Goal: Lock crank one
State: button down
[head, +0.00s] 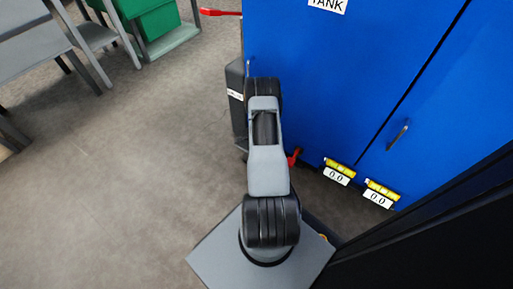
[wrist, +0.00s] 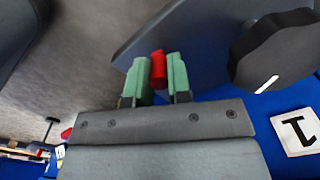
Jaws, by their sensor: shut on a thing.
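In the wrist view my gripper (wrist: 160,80) has green fingertips shut on a red handle (wrist: 158,66). The handle stands up between the two fingers, and its lower part is hidden by them. Behind it is a flat grey piece (wrist: 185,35); I cannot tell whether the handle is joined to it. A round black knob (wrist: 268,52) with a white mark sits to the right. A white label (wrist: 298,131) with a black figure, seemingly a turned 1, is on the blue face below the knob. In the head view my arm hides the gripper.
A blue cabinet (head: 330,75) marked TANK fills the right, with a metal door handle (head: 398,134). Two yellow-and-white readouts (head: 338,171) (head: 380,194) sit low on it. Red levers (head: 220,12) (head: 294,156) stick out. A green crate (head: 150,18) is far left; open floor (head: 130,170) lies left.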

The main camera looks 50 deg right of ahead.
jog(key=shift+d, duration=0.15)
jog(key=c, duration=1.3)
grip_release()
jog(key=shift+d, duration=0.1)
jog(key=shift+o, duration=1.2)
notch_tip(320, 180, up, 14)
jog(key=p, duration=0.5)
